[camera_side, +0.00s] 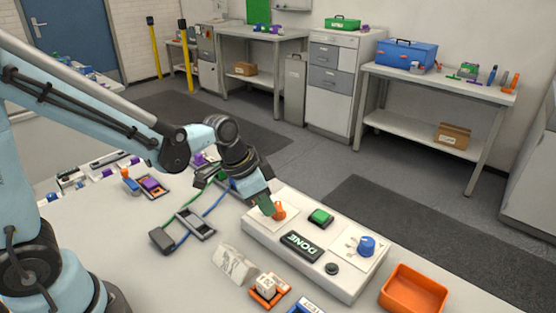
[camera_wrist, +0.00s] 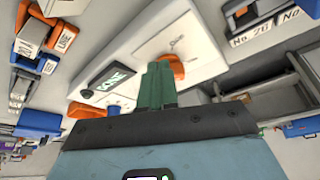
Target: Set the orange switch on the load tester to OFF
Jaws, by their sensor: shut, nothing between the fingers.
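The load tester (camera_side: 343,281) is a long white box on the table in the side view. Its orange switch (camera_side: 279,211) sits at the box's left end. My gripper (camera_side: 268,207) has green fingers, shut and empty, with the tips right beside the orange switch; I cannot tell whether they touch it. The tester also bears a green button (camera_side: 320,216), a blue knob (camera_side: 367,246) and a dark display (camera_side: 301,245) reading "DONE".
An orange bin (camera_side: 413,291) stands right of the tester. A folded white card (camera_side: 233,263) and an orange block holder (camera_side: 270,291) lie in front. A grey device (camera_side: 195,223) with green and blue cables lies to the left. A small black knob (camera_side: 331,268) is on the tester.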

